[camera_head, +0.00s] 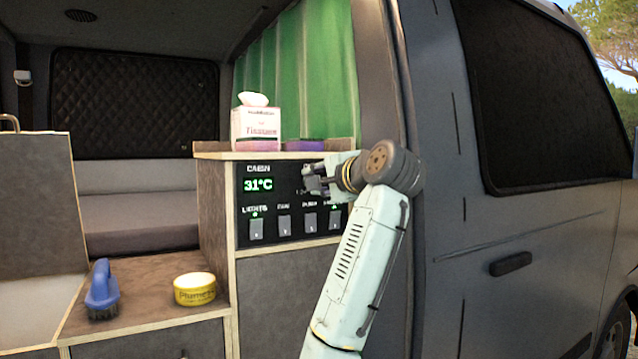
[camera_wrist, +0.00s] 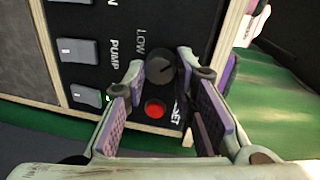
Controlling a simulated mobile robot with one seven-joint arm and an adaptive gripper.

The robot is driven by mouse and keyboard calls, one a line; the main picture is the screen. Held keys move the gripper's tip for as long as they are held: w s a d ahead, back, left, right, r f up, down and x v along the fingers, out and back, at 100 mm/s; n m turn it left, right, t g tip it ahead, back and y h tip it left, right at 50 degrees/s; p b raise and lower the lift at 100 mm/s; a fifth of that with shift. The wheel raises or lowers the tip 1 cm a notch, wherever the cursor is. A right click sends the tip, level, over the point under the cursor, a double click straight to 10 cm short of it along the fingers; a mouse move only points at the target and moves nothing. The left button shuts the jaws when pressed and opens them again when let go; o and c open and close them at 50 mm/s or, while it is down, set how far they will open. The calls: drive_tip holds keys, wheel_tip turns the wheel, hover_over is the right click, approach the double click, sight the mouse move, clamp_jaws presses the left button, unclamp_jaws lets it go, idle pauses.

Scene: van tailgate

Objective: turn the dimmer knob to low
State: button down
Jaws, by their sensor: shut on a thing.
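The dark round dimmer knob (camera_wrist: 161,69) is on the black control panel in the wrist view, beside the printed word LOW. My gripper (camera_wrist: 160,66) has one finger on each side of the knob and is shut on it. Where the knob's mark points is too small to tell. In the head view my gripper (camera_head: 312,182) is at the upper right of the control panel (camera_head: 270,207), and it hides the knob there.
A red button (camera_wrist: 154,109) sits close to the knob, between my fingers. Several rocker switches (camera_head: 284,225) line the panel below a green 31°C display (camera_head: 258,184). A tissue box (camera_head: 256,128) stands on the shelf above. A blue brush (camera_head: 102,291) and yellow tin (camera_head: 195,289) stand lower left.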

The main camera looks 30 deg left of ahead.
drive_tip(key=n+t, duration=0.1)
drive_tip(key=n, duration=0.5)
drive_tip(key=n+t, duration=0.1)
drive_tip(key=n, duration=0.5)
drive_tip(key=shift+s+a+f+n, duration=0.15)
drive_tip(key=shift+s+f+n, duration=0.05)
drive_tip(key=shift+n, duration=0.1)
idle(0.4)
drive_tip(key=c, duration=1.3)
unclamp_jaws()
drive_tip(key=v, duration=1.2)
drive_tip(key=shift+s, duration=0.1)
